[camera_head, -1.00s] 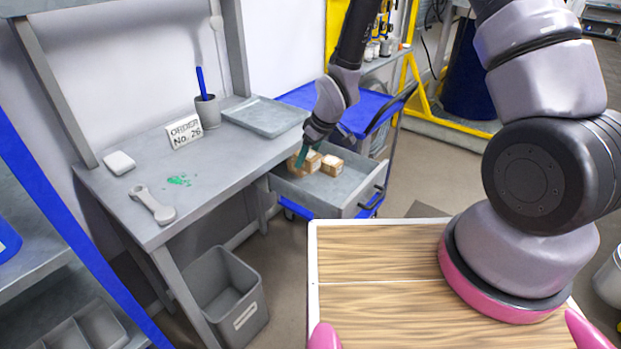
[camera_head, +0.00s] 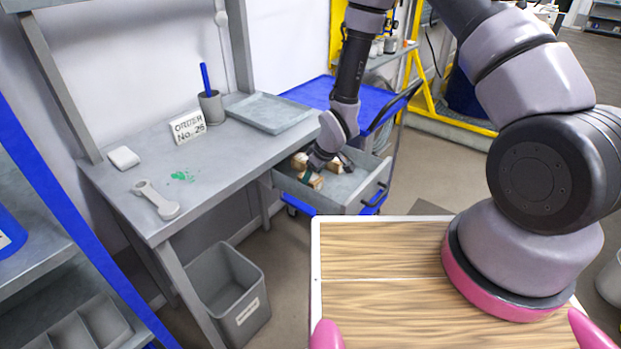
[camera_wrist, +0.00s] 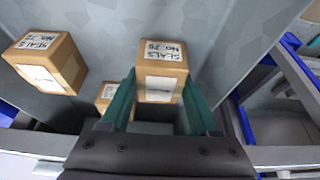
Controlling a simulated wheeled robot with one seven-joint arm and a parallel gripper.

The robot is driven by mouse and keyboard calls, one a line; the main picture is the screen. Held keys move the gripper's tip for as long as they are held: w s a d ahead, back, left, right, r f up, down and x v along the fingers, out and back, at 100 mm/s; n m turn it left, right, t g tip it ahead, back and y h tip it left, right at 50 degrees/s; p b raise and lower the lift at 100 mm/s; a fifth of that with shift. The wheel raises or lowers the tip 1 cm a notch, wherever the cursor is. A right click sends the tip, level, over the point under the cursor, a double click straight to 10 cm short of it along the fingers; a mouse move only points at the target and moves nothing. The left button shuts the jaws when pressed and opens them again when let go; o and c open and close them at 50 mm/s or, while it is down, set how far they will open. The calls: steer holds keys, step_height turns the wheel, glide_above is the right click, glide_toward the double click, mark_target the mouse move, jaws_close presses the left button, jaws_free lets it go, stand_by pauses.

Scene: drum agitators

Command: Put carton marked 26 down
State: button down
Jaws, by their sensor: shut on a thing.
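In the wrist view, my gripper (camera_wrist: 158,100) has its green fingers closed on the sides of a brown carton (camera_wrist: 160,72), whose upper label appears to read SEALS No 26. I cannot tell if the carton touches the drawer floor. A carton marked 72 (camera_wrist: 62,58) stands to the left in the wrist view, and another carton (camera_wrist: 104,90) is partly hidden behind the left finger.
A grey workbench (camera_head: 205,175) beside the cart carries a tray (camera_head: 268,113), an order sign No. 26 (camera_head: 188,126), a pen cup (camera_head: 210,107) and a wrench (camera_head: 157,200). A grey bin (camera_head: 235,295) stands below. The drawer's right part looks free.

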steer(key=shift+c, duration=0.6)
jaws_free()
steer(key=shift+f, duration=0.1)
steer(key=v, duration=1.2)
steer(key=shift+r, duration=0.2)
steer(key=d+r+m+t+h, duration=0.15)
steer(key=d+r, duration=0.25)
steer(key=r, duration=0.4)
steer(key=d+r+m, duration=0.3)
steer(key=d+r, duration=0.2)
steer(key=r, duration=0.2)
steer(key=d+r+m+t+h, duration=0.15)
steer(key=d+r, duration=0.25)
steer(key=r, duration=0.4)
steer(key=s+d+r+m, duration=0.4)
steer(key=s+r, duration=0.3)
steer(key=r, duration=0.1)
steer(key=s+d+r+m+t+y, duration=0.1)
steer(key=s+d+r+m, duration=0.3)
steer(key=s+r, duration=0.4)
steer(key=shift+s+d+m, duration=0.15)
steer(key=shift+s+m, duration=0.1)
steer(key=shift+m, duration=0.05)
